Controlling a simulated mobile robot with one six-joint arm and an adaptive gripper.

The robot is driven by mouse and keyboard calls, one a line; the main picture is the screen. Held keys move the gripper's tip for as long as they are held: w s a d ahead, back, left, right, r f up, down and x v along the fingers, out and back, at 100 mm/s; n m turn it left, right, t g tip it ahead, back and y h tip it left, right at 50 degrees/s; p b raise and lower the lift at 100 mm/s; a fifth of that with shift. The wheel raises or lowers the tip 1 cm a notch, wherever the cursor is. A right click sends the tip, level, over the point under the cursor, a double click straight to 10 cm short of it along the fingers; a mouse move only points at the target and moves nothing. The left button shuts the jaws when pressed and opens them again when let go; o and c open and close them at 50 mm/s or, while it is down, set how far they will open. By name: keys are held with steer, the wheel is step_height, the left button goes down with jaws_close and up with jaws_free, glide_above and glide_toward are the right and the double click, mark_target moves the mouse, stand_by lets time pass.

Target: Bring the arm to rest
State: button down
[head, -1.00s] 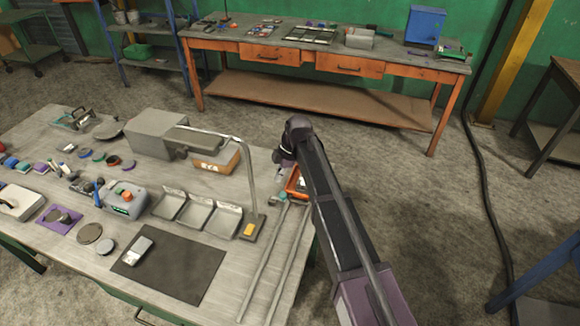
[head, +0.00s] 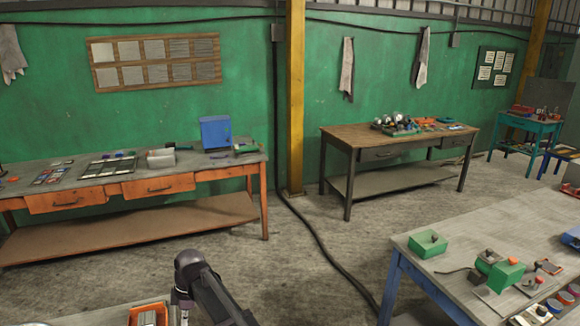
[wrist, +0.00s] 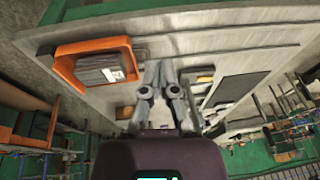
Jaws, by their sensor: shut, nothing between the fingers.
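My gripper (wrist: 160,72) is shut and empty in the wrist view, its two grey fingers together over the near workbench. In the head view my gripper (head: 182,308) hangs from the dark arm at the bottom edge, partly cut off by the frame. An orange bin (wrist: 62,66) with dark flat pieces and a white label in it lies to the left of the fingers in the wrist view. The same orange bin (head: 134,318) shows at the bottom of the head view, left of the gripper and apart from it.
An orange-framed workbench (head: 95,202) stands at the back left, and a brown table (head: 348,140) at the back. A blue-legged bench (head: 415,262) with green boxes is at the right. Open floor with a black cable (head: 325,250) lies between them.

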steer(key=s+d+m+t+h, duration=0.1)
steer(key=d+m, duration=1)
steer(key=d, duration=1.3)
steer(key=s+d+m+t+h, duration=0.1)
steer(key=d+m, duration=1)
steer(key=d, duration=1.3)
steer(key=shift+s+f, duration=0.35)
steer(key=shift+s, duration=0.15)
steer(key=shift+d, duration=0.1)
